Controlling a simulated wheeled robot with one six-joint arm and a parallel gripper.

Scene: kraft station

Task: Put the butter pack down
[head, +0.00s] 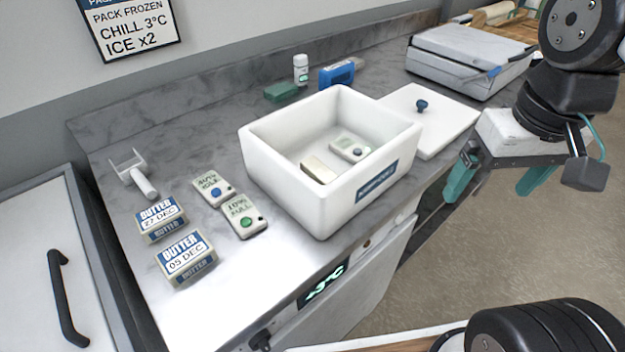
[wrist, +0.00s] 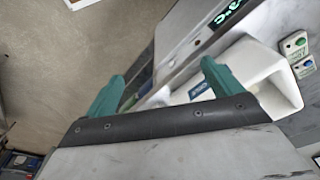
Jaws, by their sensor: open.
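Two butter packs, one marked 27 DEC (head: 161,218) and one marked 05 DEC (head: 186,257), lie on the counter at the left in the head view. A white open box (head: 270,165) stands on the counter. Inside it lie an ice pack with a button (head: 349,147) and a small tan-topped block (head: 319,169), partly hidden by the front wall; I cannot tell whether it is butter. My gripper (head: 497,185) is open and empty, to the right of the box and beyond the counter edge. Its teal fingers also show in the wrist view (wrist: 160,90), with nothing between them.
Two ice packs, with a blue button (head: 213,190) and a green button (head: 244,216), lie left of the box. A white lid with a blue knob (head: 440,125) lies right of it. A scraper (head: 136,174), white bottle (head: 300,69), blue item (head: 337,75) and scale-like case (head: 468,60) stand around.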

